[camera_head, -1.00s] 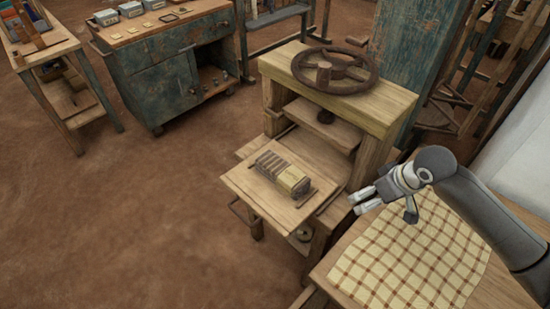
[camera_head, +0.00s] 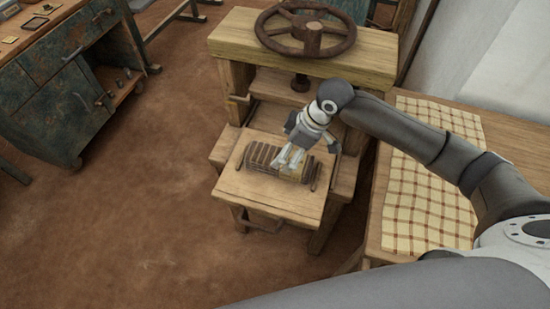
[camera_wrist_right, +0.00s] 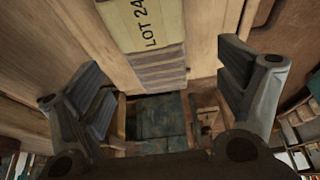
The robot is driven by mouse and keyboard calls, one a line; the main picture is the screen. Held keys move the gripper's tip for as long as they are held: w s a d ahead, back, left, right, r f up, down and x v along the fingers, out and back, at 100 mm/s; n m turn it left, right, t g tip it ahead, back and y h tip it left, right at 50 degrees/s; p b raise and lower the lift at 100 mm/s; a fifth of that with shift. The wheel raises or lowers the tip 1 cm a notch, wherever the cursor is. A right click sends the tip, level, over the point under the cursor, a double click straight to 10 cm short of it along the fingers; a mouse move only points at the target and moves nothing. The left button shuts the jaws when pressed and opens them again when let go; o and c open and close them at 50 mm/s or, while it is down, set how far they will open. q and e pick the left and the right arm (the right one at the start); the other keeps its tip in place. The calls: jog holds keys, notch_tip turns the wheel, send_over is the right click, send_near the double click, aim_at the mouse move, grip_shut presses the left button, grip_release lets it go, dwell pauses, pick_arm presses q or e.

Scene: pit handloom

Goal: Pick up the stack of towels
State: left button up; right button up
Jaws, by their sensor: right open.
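The stack of towels (camera_head: 262,157) lies on the board of the wooden press, brown and ridged, with a pale yellow band. In the right wrist view the stack (camera_wrist_right: 158,72) shows grey-brown folds and the band (camera_wrist_right: 143,22) printed "LOT 24". My right gripper (camera_head: 290,158) is over the stack with its fingers pointing down and hides part of it. In the wrist view its open fingers (camera_wrist_right: 162,75) stand wide on either side of the stack, with nothing held. I cannot tell how far above the stack they are. My left gripper is not in view.
The board (camera_head: 265,203) juts from the press under a thick beam (camera_head: 375,55) and a rusty handwheel (camera_head: 305,32). A table with a checked cloth (camera_head: 425,200) is at the right. A worn teal cabinet (camera_head: 50,120) is at the left. Bare floor lies between.

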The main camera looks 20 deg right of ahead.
aim_at(260, 156)
jog(key=x, duration=0.5)
jog(key=d+x, duration=0.1)
jog(key=x, duration=0.2)
jog(key=shift+w+a+f+p, duration=0.1)
jog(key=shift+f+p, duration=0.2)
jog(key=shift+p, duration=0.05)
jog(key=shift+c, duration=0.5)
jog(key=c, duration=1.1)
jog(key=shift+r, duration=0.1)
